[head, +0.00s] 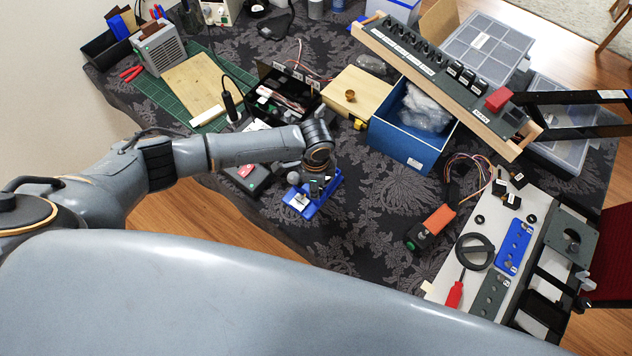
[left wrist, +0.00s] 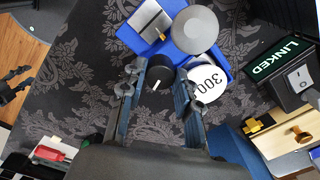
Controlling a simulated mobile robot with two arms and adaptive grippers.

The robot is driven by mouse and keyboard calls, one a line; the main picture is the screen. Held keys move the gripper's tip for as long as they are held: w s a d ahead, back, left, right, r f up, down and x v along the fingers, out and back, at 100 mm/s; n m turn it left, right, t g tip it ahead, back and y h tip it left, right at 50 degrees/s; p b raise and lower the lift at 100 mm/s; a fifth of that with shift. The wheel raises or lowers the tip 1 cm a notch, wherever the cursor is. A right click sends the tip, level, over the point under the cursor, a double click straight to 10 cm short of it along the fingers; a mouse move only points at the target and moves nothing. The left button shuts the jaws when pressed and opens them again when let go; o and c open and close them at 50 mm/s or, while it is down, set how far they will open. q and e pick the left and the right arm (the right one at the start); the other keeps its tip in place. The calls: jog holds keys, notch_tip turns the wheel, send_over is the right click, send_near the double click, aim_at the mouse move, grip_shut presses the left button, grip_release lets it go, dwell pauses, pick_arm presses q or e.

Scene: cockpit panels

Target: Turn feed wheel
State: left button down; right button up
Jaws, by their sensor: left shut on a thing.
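A blue base (head: 328,193) sits on the patterned cloth below the middle of the head view. In the left wrist view it carries a grey round knob (left wrist: 195,30), a silver block (left wrist: 150,22) and a white disc (left wrist: 208,82) marked 300. My left gripper (head: 318,180) is over the base. In the left wrist view its fingers (left wrist: 158,88) are shut on a black knob (left wrist: 160,70) with a white line. I cannot tell which part is the feed wheel. A dark jointed shape at the left edge of that view may be my right gripper.
An orange-and-black device (head: 432,228) lies to the right, near a pale panel (head: 440,275) with a red screwdriver (head: 454,293). Open cloth lies between base and device.

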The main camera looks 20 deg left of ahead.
pick_arm(q)
jog(key=c, duration=2.1)
grip_release()
jog(key=m, duration=0.4)
jog(key=shift+m, duration=0.3)
jog(key=m, duration=0.4)
jog(key=shift+m, duration=0.4)
grip_shut()
jog(key=o, duration=0.9)
grip_release()
jog(key=r, duration=1.2)
jog(key=shift+s+a, duration=0.15)
jog(key=shift+a, duration=0.05)
